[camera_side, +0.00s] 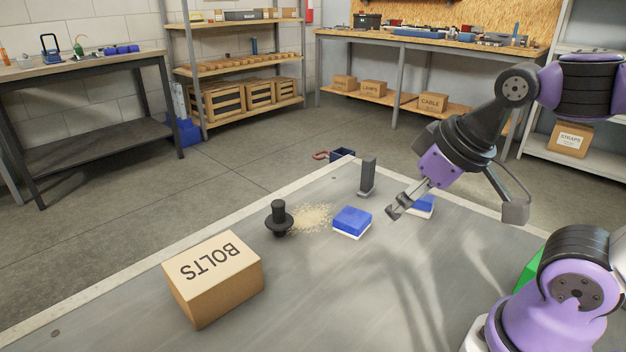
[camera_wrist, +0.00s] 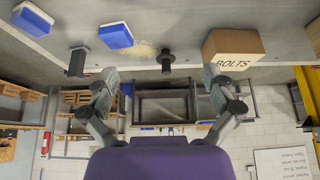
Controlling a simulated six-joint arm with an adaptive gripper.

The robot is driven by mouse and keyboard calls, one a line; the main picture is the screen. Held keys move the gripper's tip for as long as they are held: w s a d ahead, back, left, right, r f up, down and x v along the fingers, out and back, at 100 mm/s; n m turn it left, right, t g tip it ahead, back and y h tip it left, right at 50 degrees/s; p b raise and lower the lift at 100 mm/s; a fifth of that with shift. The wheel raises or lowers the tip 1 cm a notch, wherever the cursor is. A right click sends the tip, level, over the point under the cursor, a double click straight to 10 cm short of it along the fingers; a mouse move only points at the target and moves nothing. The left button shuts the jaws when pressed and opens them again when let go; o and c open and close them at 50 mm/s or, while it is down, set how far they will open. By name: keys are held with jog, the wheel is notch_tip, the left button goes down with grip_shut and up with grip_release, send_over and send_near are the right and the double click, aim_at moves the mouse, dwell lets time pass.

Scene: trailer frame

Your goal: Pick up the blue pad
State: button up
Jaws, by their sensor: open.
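Two blue pads with white undersides lie on the grey table. One blue pad (camera_side: 352,220) sits near the middle of the table in the side view, and it also shows in the wrist view (camera_wrist: 116,35). The other blue pad (camera_side: 421,204) lies to its right, partly hidden behind my gripper; in the wrist view this second pad (camera_wrist: 32,18) is at the upper left corner. My gripper (camera_side: 394,211) is open and empty. It hangs tilted above the table, between the two pads in the side view. In the wrist view its fingers (camera_wrist: 158,88) are spread wide with nothing between them.
A cardboard box marked BOLTS (camera_side: 213,278) stands at the table's left. A black knobbed piece (camera_side: 279,218) stands near a patch of sawdust-like crumbs (camera_side: 311,217). A dark upright block (camera_side: 367,176) stands behind the middle pad. The table's front middle is clear.

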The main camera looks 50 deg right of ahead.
jog(key=n+g, duration=0.1)
jog(key=n, duration=0.1)
send_near(354, 217)
jog(key=f, duration=0.2)
jog(key=w+f, duration=0.1)
jog(key=shift+d+y, duration=0.3)
jog(key=shift+d, duration=0.1)
jog(key=shift+x, duration=3.2)
jog(key=shift+w+a+r, duration=0.1)
jog(key=shift+a, duration=0.05)
jog(key=c, duration=1.1)
